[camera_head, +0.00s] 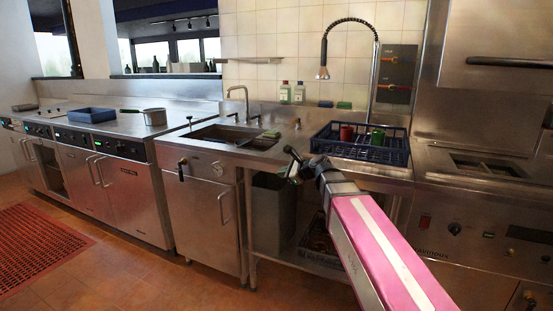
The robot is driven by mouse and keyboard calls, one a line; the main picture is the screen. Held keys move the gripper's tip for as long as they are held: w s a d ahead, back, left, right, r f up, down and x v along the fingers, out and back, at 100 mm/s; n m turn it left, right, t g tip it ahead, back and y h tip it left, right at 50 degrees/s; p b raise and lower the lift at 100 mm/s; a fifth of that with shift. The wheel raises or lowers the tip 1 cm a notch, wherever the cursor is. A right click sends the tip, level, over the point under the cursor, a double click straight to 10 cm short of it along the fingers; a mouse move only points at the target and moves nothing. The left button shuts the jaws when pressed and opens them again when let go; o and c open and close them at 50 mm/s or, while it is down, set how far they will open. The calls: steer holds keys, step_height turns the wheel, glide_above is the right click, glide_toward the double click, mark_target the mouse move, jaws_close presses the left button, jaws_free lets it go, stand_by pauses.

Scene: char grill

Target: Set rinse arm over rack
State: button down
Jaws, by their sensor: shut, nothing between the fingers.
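The rinse arm (324,58) is a dark coiled spring hose on a tall pipe at the back of the counter. It arches to the left, and its spray head (322,73) hangs down left of the rack, well above the counter. The rack (359,152) is a dark blue crate on the steel counter, holding a red cup (346,133) and a green cup (378,137). My gripper (291,164) is shut and empty in front of the counter edge, left of and below the rack. It is apart from the rack and the rinse arm.
A sink (236,136) with its own faucet (240,92) lies left of the rack. Two bottles (292,93) stand by the tiled wall. A grey bin (273,212) is under the counter. A steel machine (485,170) stands at the right. The floor at left is open.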

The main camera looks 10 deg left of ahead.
steer(key=s+d+f+n+g+h, duration=0.2)
steer(key=s+d+f+n+h, duration=0.2)
steer(key=d+f, duration=0.5)
steer(key=s+d+f+n+g+h, duration=0.2)
steer(key=s+d+f+n+h, duration=0.2)
steer(key=s+d+f+n, duration=0.3)
steer(key=s+d+f+n+g+h, duration=0.2)
steer(key=s+d+f+n, duration=0.4)
steer(key=d+f, duration=0.5)
step_height(320, 180, down, 4)
steer(key=shift+s+d+f+g+h, duration=0.1)
steer(key=shift+s+d+g+h, duration=0.35)
steer(key=shift+h, duration=0.45)
steer(key=shift+a, duration=0.25)
